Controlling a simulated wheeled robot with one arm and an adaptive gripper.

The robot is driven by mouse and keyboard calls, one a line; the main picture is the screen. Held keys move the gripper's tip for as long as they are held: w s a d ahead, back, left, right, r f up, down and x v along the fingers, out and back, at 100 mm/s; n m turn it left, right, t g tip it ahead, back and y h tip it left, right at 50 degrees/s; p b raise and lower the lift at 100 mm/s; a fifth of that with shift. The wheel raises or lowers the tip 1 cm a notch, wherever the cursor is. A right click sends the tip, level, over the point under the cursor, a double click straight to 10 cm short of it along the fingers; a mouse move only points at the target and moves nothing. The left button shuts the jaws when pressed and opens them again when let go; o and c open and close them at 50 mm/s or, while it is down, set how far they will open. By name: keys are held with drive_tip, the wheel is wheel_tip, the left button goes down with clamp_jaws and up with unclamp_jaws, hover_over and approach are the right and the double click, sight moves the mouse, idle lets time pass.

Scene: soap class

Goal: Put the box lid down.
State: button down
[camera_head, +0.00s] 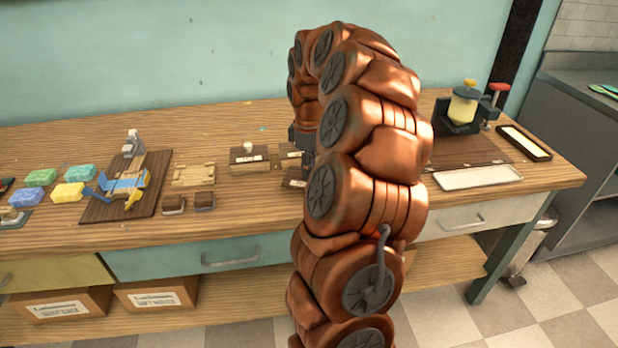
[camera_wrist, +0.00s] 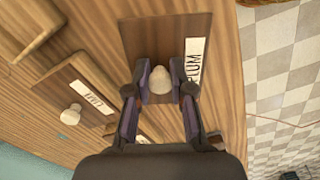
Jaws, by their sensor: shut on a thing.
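In the wrist view my gripper (camera_wrist: 161,86) is shut on the pale round knob (camera_wrist: 160,77) of a dark brown box lid (camera_wrist: 148,35). The lid has a white label reading PLUM along its right side. The fingers stand on either side of the knob. I cannot tell whether the lid's underside touches anything. In the head view my own arm hides most of the gripper and its surroundings. A dark labelled piece (camera_head: 294,179) shows just left of the arm; I cannot tell whether it is this lid.
Another knobbed, labelled lid (camera_wrist: 82,103) is on the left in the wrist view. In the head view a knobbed box (camera_head: 249,156) stands left of the arm. Small dark boxes (camera_head: 174,205), a wooden tray (camera_head: 194,176) and soaps (camera_head: 68,192) lie farther left. The front table edge is close.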

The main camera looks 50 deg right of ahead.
drive_tip(key=shift+s+f, duration=0.1)
drive_tip(key=shift+f, duration=1.55)
drive_tip(key=shift+f, duration=0.1)
drive_tip(key=c, duration=1)
unclamp_jaws()
wheel_tip(320, 180, up, 12)
drive_tip(key=shift+a, duration=0.1)
